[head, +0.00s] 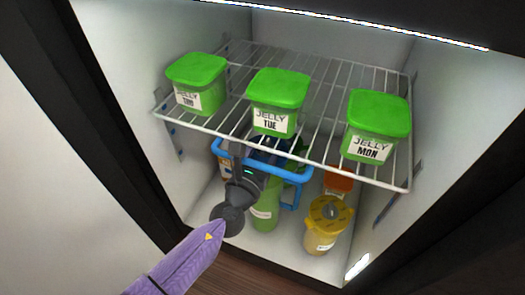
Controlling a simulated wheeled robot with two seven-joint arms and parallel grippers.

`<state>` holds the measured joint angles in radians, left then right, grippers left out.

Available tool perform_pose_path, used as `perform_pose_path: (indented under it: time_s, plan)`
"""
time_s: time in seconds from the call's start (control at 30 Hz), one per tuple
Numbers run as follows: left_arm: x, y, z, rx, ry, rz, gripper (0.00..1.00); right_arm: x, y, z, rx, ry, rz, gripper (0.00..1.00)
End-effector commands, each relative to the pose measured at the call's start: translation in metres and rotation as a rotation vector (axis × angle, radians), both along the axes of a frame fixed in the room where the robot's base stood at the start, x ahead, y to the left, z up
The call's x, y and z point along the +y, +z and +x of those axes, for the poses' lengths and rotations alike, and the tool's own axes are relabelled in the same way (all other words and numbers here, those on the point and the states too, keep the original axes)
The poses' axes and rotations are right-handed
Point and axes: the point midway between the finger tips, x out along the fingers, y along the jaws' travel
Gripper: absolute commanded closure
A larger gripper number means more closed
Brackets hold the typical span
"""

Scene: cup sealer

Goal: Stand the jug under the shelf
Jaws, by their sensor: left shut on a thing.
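The jug (292,176) has a blue rim and a blue handle at its right side. It is under the wire shelf (325,75), partly behind the shelf's front bars and my gripper. My left gripper (258,166) reaches in from the lower left and is shut on the jug near its rim. The jug's body is hard to make out, and its base is hidden, so I cannot tell whether it touches the floor of the cabinet. My right gripper is not in view.
Three green-lidded jelly tubs stand on the shelf: left (197,84), middle (277,100) and right (376,126). Below, a green bottle (265,213) is close to the jug. A yellow-lidded jar (326,224) and an orange-lidded container (339,181) stand at the right.

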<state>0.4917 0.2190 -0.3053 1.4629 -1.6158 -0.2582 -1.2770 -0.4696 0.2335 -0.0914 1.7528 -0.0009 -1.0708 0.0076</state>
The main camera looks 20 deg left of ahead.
Motion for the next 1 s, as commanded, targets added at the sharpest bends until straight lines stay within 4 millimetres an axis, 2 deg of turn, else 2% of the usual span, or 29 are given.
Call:
perform_pose_path:
  time_s: [0.43,0.47,0.6,0.63,0.93,1.0]
  plan:
    - [0.0002,-0.0001,0.0009,-0.007,0.001,0.002,1.00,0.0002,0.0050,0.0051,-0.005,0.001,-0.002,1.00]
    - [0.0001,-0.0033,0.0001,0.001,0.000,0.002,0.35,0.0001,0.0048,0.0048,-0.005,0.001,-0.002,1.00]
    - [0.0000,-0.0034,0.0000,0.000,0.001,0.001,0.05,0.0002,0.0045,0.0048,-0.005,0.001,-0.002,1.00]
    - [0.0000,-0.0035,0.0000,0.001,0.000,0.001,0.01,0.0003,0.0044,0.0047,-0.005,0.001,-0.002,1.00]
    - [-0.0001,-0.0027,-0.0001,0.000,0.000,0.000,0.01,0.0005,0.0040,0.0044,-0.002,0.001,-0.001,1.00]
    - [0.0002,-0.0014,-0.0059,0.000,0.000,0.001,0.01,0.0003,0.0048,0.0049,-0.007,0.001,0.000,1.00]
